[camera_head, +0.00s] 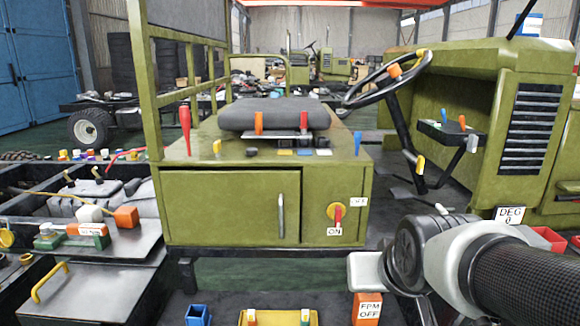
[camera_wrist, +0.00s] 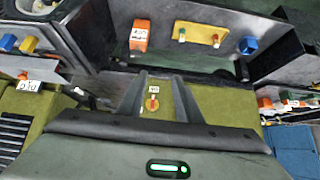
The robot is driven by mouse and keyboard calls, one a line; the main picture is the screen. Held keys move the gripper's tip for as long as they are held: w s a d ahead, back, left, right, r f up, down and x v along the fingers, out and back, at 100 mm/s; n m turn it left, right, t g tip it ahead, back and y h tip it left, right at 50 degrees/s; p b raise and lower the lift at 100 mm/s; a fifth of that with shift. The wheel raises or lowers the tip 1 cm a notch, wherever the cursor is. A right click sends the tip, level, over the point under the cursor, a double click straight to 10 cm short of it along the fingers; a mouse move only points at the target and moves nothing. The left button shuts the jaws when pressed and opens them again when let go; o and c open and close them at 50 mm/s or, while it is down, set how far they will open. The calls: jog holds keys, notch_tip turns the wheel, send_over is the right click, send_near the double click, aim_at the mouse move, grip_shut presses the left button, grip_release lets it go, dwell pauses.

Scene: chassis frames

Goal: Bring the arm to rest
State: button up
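My arm (camera_head: 450,262) reaches in from the lower right in the head view, in front of the green vehicle. In the wrist view my gripper (camera_wrist: 160,76) shows two dark fingers with a clear gap between them, and nothing is held there. A red and yellow switch (camera_wrist: 152,104) labelled ON shows between the fingers, beyond them. The same switch (camera_head: 338,212) is on the green cabinet front in the head view, left of and above my wrist. The fingers are not clearly seen in the head view.
The green cabinet (camera_head: 230,206) has a door with a metal handle (camera_head: 281,215). An orange block (camera_head: 367,309) labelled OFF, a yellow tray (camera_head: 278,318) and a blue box (camera_head: 197,315) lie low in front. A steering wheel (camera_head: 388,78) stands above. A cluttered bench (camera_head: 110,243) is at left.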

jog(key=s+r+g, duration=0.1)
jog(key=s+g, duration=0.1)
jog(key=s, duration=0.7)
notch_tip(320, 180, up, 26)
jog(key=s+p, duration=0.1)
jog(key=p, duration=2.5)
jog(key=shift+s+r+g, duration=0.25)
jog(key=shift+s+g, duration=0.05)
jog(key=shift+d, duration=0.15)
